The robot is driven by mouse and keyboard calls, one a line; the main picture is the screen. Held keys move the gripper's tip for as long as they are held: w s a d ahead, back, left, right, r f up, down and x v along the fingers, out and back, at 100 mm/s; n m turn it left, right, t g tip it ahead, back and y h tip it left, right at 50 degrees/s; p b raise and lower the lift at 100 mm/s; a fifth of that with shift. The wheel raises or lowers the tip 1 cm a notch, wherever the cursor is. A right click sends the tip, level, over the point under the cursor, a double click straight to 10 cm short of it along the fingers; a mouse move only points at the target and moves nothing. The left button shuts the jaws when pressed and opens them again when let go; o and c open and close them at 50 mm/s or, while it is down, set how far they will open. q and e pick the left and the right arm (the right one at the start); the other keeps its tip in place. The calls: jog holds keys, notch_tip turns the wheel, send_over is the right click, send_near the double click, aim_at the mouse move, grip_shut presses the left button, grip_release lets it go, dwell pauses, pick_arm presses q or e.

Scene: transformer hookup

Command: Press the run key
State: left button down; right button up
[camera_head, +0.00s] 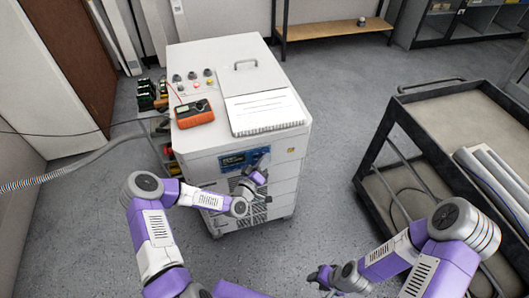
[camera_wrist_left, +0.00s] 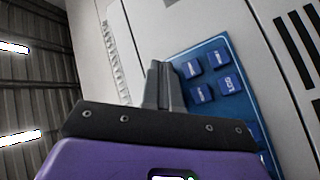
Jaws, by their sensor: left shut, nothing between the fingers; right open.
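A blue key panel (camera_head: 232,161) is on the front face of the white cabinet (camera_head: 290,150), below its top edge. In the left wrist view the panel (camera_wrist_left: 215,110) carries several dark blue keys (camera_wrist_left: 201,92) with small white labels. I cannot tell which key is the run key. My left gripper (camera_head: 262,163) is at the cabinet front, at the right end of the panel. In the left wrist view its fingers (camera_wrist_left: 160,68) are shut and empty, beside the panel's left edge; contact cannot be told. My right gripper (camera_head: 322,277) is open, low over the floor.
An orange multimeter (camera_head: 194,113) and an open notebook (camera_head: 264,111) lie on the cabinet top, with a handle and small knobs behind. A dark cart (camera_head: 400,110) stands at the right. Free floor lies between cabinet and cart. A grey hose (camera_head: 75,167) runs left.

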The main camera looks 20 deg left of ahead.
pick_arm(q)
jog(key=shift+w+a+b, duration=0.2)
jog(key=shift+w+b, duration=0.1)
jog(key=shift+w, duration=0.05)
dwell(0.4)
dwell(0.3)
jog(key=shift+s+d, duration=0.4)
jog(key=shift+s, duration=0.3)
jog(key=s+d, duration=0.2)
jog(key=s+p, duration=0.1)
jog(key=s, duration=0.1)
jog(key=shift+s+d, duration=0.1)
jog(key=shift+d, duration=0.3)
dwell(0.9)
